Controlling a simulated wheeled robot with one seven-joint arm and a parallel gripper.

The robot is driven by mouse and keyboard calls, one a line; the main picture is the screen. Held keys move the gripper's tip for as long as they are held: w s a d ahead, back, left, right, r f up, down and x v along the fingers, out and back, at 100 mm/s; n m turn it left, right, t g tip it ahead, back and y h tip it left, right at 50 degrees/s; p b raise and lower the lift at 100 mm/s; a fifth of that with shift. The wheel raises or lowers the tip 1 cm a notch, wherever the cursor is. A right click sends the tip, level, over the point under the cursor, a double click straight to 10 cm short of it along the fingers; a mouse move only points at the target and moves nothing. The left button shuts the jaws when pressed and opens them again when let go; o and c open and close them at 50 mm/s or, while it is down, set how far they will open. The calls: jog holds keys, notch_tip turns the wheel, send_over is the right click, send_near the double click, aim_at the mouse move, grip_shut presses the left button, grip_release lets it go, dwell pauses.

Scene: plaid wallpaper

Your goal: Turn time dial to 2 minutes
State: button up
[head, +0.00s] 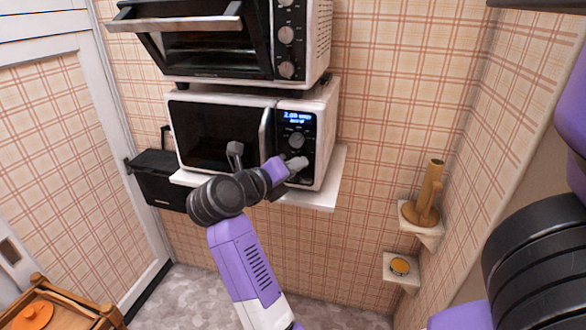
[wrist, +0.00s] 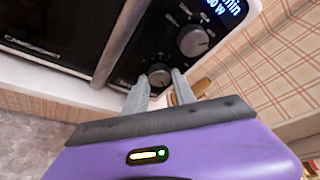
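The white and black microwave (head: 214,128) sits on a wall shelf. Its lit display (head: 297,117) seems to read 2:00 with a minutes label; the line below is too small to read. The upper dial (head: 297,140) is clear of my gripper and also shows in the wrist view (wrist: 193,40). The lower dial (wrist: 159,74) sits between my gripper's fingertips (wrist: 160,78), one finger on each side, seemingly closed against it. No lettering shows which dial sets time.
A toaster oven (head: 205,45) with its door partly open stands above the microwave. The microwave's door handle (wrist: 122,40) is close left of my fingers. A black box (head: 160,178) hangs at the left. Small shelves (head: 402,272) are on the right.

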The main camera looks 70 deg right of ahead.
jog(key=o, duration=0.3)
jog(key=b+v, duration=0.1)
jog(key=v, duration=0.6)
jog(key=shift+a, duration=0.35)
jog(key=shift+w+r, duration=0.1)
